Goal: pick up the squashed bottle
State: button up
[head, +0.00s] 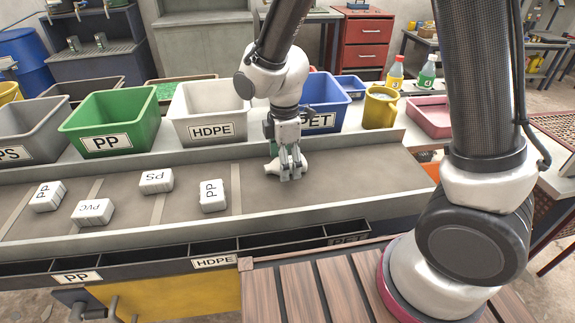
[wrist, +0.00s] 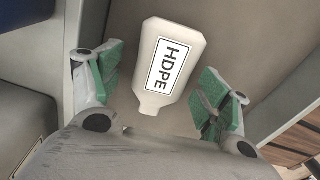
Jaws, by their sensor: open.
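A flattened white bottle (wrist: 166,62) labelled HDPE lies on the grey conveyor belt, seen in the wrist view between my gripper's fingers. Its neck points toward the bottom of that view. In the head view the bottle (head: 272,167) shows beside the fingers and is partly hidden by them. My gripper (head: 291,172) points down right over the bottle. Its green-padded fingers (wrist: 158,90) are open, one on each side of the bottle, with gaps to both sides.
White blocks labelled PP (head: 212,195), PS (head: 156,181) and PVC (head: 93,212) lie left on the belt, with another PP block (head: 47,196). Behind stand a green PP bin (head: 112,143), a white HDPE bin (head: 208,133) and a blue PET bin (head: 329,124). The belt's right end is clear.

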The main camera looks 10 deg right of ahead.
jog(key=shift+c, duration=0.2)
jog(key=c, duration=0.8)
notch_tip(320, 180, up, 10)
